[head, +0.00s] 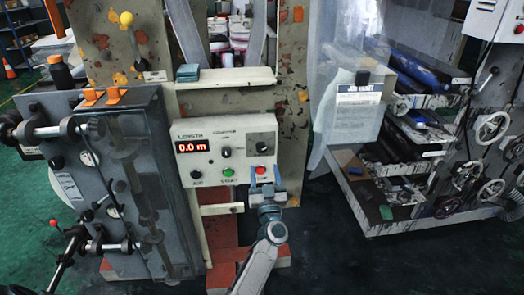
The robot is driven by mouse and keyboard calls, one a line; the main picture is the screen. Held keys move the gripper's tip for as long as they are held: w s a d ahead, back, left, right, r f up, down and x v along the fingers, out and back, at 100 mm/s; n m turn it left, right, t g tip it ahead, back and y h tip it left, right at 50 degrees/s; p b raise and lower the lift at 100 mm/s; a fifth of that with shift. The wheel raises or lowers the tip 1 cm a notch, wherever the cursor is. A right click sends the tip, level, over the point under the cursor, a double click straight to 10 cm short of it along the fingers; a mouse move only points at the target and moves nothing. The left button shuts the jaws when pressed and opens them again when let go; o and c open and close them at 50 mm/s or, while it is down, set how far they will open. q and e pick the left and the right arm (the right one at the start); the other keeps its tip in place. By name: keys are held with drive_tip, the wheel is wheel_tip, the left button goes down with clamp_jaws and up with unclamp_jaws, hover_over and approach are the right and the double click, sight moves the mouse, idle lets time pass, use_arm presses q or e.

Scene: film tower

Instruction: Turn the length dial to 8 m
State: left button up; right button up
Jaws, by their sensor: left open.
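A pale control panel (210,160) is mounted on the machine's post. Its red display (192,147) under the label LENGTH reads 0.0 m. A black knob (196,175) sits below the display, and another black knob (225,153) sits right of it. A dark round control (265,149) is at the panel's upper right. Which one is the length dial I cannot tell for sure. My left gripper (265,180) is open and empty in front of the panel's lower right, near the red button (261,170), apart from the black knobs. My right gripper is out of view.
A green button (228,172) sits between the lower knob and the red button. A grey cabinet (120,190) with rods and clamps stands close on the left. A hanging sheet (355,115) and a rack with handwheels (490,127) are on the right.

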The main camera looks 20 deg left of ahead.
sight(262, 150)
use_arm(q)
drive_tip(key=p+x, duration=0.1)
drive_tip(key=x, duration=0.7)
drive_tip(key=shift+w+f, duration=0.1)
drive_tip(key=shift+f, duration=0.05)
drive_tip(key=shift+c, duration=0.3)
drive_tip(key=c, duration=0.9)
